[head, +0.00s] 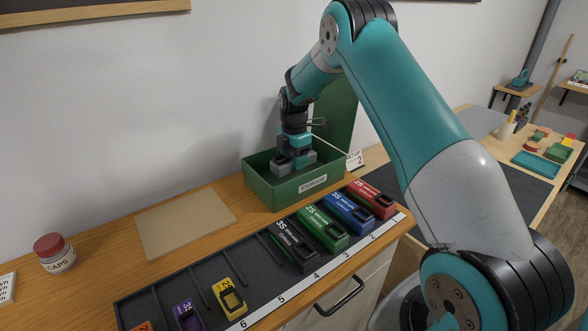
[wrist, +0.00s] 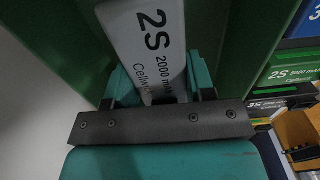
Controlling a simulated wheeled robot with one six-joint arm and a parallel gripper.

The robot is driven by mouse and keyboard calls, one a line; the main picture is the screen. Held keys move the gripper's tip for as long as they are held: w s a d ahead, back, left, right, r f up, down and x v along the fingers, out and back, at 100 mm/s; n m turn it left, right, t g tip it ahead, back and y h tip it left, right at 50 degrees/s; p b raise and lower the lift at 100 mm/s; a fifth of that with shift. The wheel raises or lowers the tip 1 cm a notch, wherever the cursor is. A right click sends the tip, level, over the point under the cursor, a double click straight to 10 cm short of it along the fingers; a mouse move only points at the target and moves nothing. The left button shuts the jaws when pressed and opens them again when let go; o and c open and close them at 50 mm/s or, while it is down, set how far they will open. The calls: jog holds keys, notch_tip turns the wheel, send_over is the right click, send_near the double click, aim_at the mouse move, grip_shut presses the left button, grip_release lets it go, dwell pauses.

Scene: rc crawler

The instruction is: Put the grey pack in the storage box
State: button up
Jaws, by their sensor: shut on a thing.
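The grey pack (wrist: 150,35), marked 2S 2000 mAh, is held between the teal fingers of my gripper (wrist: 160,90) in the wrist view. In the head view my gripper (head: 293,158) points down inside the green storage box (head: 285,194), its tip below the rim line. The box has a STORAGE label on its front and its green lid (head: 337,112) stands open behind. The wrist view shows green box walls around the pack. Whether the pack touches the box floor is hidden.
A dark rack (head: 262,270) in front of the box holds red (head: 371,199), blue (head: 348,212), green (head: 322,228), black (head: 293,245), yellow (head: 230,297) and purple (head: 187,316) packs. A bare board (head: 185,220) and a caps jar (head: 55,253) lie left.

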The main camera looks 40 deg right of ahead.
jog(key=shift+f+p, duration=0.45)
jog(key=shift+f, duration=1.75)
jog(key=shift+f, duration=0.1)
jog(key=o, duration=1.1)
